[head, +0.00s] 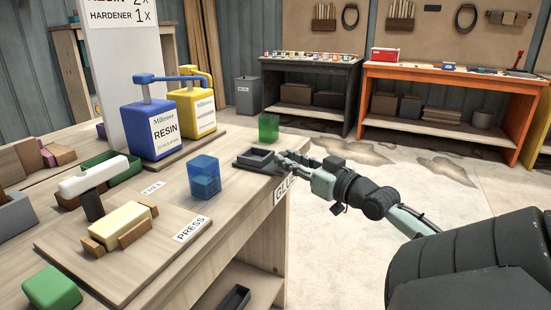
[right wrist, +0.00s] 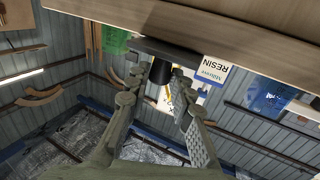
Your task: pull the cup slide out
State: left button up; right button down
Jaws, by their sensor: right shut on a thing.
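The cup slide (head: 248,163) is a dark, shallow square tray at the right edge of the bench, by the GLUE label. My right gripper (head: 286,163) reaches it from the right, at the bench edge. In the right wrist view the slide (right wrist: 185,52) shows as a dark bar along the bench, with a black knob (right wrist: 160,72) between my fingers. The right gripper (right wrist: 158,92) is shut on that knob. The fingers hide part of the knob. No cup stands in the slide. My left gripper is not in view.
A green cup (head: 268,127) stands just behind the slide, and a blue cup (head: 204,180) to its left. The blue RESIN pump (head: 150,115) and yellow hardener pump (head: 200,112) stand farther back. Open floor (head: 330,220) lies right of the bench.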

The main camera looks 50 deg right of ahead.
jog(key=shift+s+d+f, duration=0.15)
jog(key=shift+s+f, duration=0.05)
jog(key=shift+s, duration=0.05)
jog(key=c, duration=1.8)
grip_release()
jog(key=o, duration=0.5)
jog(key=shift+s+r, duration=0.15)
jog(key=shift+s, duration=0.05)
jog(key=shift+c, duration=0.2)
jog(key=shift+w, duration=0.1)
